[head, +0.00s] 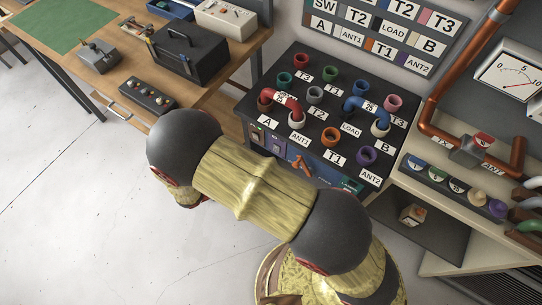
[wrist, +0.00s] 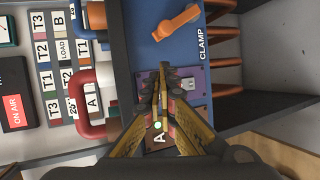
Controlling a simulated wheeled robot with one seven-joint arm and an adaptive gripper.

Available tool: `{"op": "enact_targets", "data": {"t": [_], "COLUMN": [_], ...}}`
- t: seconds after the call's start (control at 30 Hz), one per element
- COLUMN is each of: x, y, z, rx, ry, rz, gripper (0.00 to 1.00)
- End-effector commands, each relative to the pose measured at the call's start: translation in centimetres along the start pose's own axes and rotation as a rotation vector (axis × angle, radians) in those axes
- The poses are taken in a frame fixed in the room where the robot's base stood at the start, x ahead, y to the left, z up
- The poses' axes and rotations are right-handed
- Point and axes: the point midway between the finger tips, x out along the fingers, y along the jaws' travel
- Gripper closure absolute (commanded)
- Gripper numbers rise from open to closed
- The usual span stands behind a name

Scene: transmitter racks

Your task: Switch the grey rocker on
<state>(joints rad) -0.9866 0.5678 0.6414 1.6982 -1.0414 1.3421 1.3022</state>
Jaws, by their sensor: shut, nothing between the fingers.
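A small pale grey rocker (wrist: 188,84) sits on a purple plate (wrist: 201,77) on the front of the patch unit, in the wrist view. In the head view the purple plate (head: 279,146) is small, and I cannot tell the rocker's position. My gripper (wrist: 163,72) is shut and empty, its fingertips together over the purple plate, just left of the rocker. I cannot tell whether they touch the plate. A small green light (wrist: 158,125) shows between the fingers, above a label A. The head view does not show my fingers.
An orange clamp lever (wrist: 178,22) on a blue panel (wrist: 152,52) is near the fingertips; the lever also shows in the head view (head: 303,166). Red (head: 281,101) and blue (head: 367,106) U-links stand on top of the unit. A wooden bench (head: 208,81) is at the left.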

Motion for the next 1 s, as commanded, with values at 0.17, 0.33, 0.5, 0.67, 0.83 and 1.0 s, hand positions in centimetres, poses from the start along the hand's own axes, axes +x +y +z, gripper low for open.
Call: {"op": "enact_targets", "data": {"t": [0.17, 0.33, 0.5, 0.67, 0.83, 1.0], "x": [-1.2, -1.9, -2.1, -2.1, -2.0, -0.7], "y": [-6.5, -10.1, -11.4, -11.4, -11.4, -11.1], "z": [-0.4, -0.4, -0.3, -0.3, -0.4, -0.8], "rx": [-0.034, -0.038, -0.037, -0.035, -0.036, -0.036], "ry": [0.198, 0.328, 0.376, 0.378, 0.376, 0.372], "rz": [0.145, 0.209, 0.227, 0.227, 0.227, 0.227], "gripper": [1.00, 1.00, 1.00, 1.00, 1.00, 1.00]}}
